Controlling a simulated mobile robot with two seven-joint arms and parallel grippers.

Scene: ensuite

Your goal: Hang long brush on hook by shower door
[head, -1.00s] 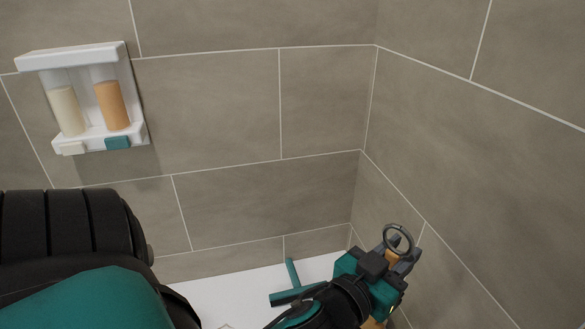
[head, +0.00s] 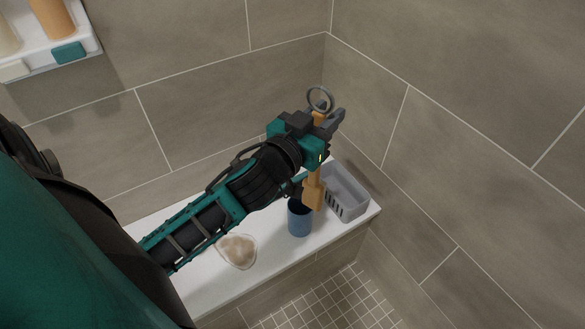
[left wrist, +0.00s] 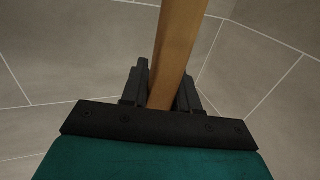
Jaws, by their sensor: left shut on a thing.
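My left gripper (head: 329,118) is in the middle of the head view, above the white bench in the shower corner. It is shut on the wooden handle of the long brush (head: 313,190). A grey ring shows at the brush's top end, above the fingers, and a wider wooden part hangs below the gripper. In the left wrist view the brush handle (left wrist: 180,45) runs up between the two dark fingers (left wrist: 163,85). The hook and the shower door are not in view. My right gripper is not in view.
On the white bench (head: 202,285) stand a blue cup (head: 300,220), a grey slotted basket (head: 346,192) and a pale shell-shaped thing (head: 237,251). A white dispenser shelf (head: 83,48) is on the tiled wall at upper left. Tiled floor (head: 335,305) shows below.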

